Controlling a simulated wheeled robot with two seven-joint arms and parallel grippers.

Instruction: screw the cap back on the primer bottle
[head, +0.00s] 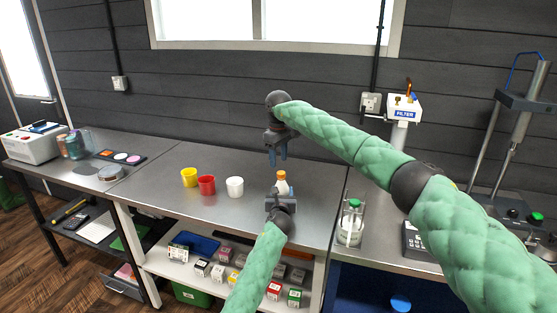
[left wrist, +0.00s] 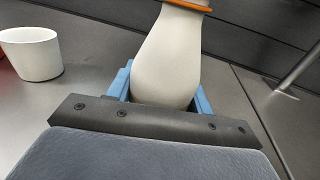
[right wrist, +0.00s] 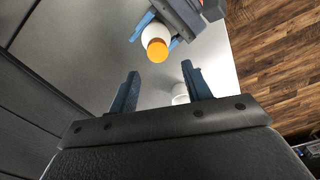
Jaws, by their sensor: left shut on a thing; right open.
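The primer bottle (head: 283,188) is white and stands upright at the table's right part, with an orange cap (head: 281,175) on its top. Whether the cap is tight I cannot tell. My left gripper (head: 280,195) is shut around the bottle's body; its blue fingers flank the bottle (left wrist: 168,62) in the left wrist view. My right gripper (head: 277,155) is open and empty, pointing down above the cap and apart from it. In the right wrist view the cap (right wrist: 157,50) lies beyond the open fingertips (right wrist: 160,72).
Yellow (head: 189,177), red (head: 207,185) and white (head: 235,187) cups stand left of the bottle on the steel table (head: 165,160). A green-capped bottle in a clear holder (head: 351,222) stands to the right. A filter device (head: 404,107) is behind my right arm.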

